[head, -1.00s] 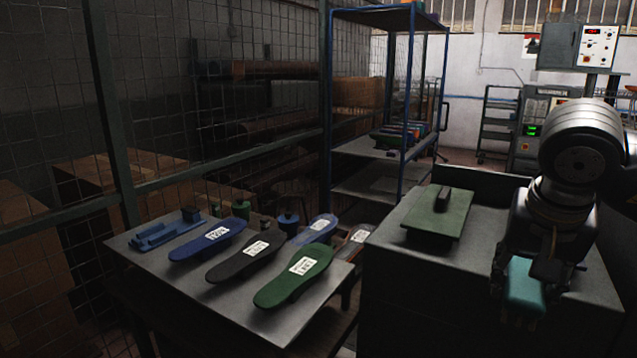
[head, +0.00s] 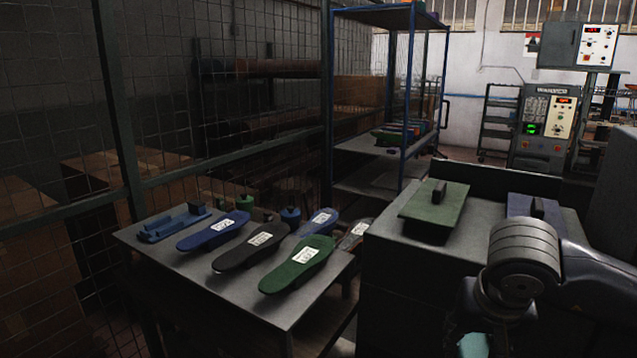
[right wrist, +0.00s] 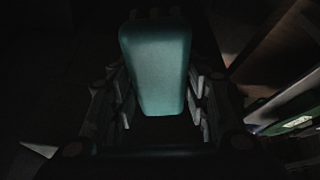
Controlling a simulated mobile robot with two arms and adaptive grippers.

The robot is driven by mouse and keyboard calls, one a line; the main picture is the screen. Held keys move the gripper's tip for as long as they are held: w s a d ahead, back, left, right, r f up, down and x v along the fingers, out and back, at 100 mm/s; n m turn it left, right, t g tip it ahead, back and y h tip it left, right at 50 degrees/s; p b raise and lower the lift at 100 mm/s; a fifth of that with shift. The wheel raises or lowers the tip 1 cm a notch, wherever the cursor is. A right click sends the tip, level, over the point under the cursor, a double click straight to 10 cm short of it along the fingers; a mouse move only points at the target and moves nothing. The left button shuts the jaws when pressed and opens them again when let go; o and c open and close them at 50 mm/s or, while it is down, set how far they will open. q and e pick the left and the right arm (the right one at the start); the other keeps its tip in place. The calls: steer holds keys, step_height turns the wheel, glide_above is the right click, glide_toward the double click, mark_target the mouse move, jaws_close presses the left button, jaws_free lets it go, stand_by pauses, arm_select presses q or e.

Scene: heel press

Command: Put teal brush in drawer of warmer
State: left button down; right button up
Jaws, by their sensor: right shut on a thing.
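The teal brush (head: 474,345) shows only in part at the bottom edge of the head view, below my right wrist. In the right wrist view the teal brush (right wrist: 157,68) sits between the fingers of my right gripper (right wrist: 160,100), which is shut on it. The brush's far end is in shadow. My left gripper is in neither view. A grey machine (head: 544,120) with a lit green display and a partly legible name plate stands at the back right; I cannot tell if it is the warmer. No open drawer is visible.
A grey cabinet (head: 400,255) stands beside my right arm, bearing a green plate (head: 432,203) and a dark blue plate (head: 530,206), each with a handle. A low table (head: 165,265) at left holds several labelled soles. A blue-framed shelf (head: 411,90) stands behind.

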steer(key=s+a+f+n+y, duration=0.1)
steer(key=s+a+f+n, duration=0.1)
steer(key=a+f, duration=0.3)
steer(key=shift+s+f+n, duration=0.25)
steer(key=shift+f+n, duration=0.15)
steer(key=shift+f, duration=1.1)
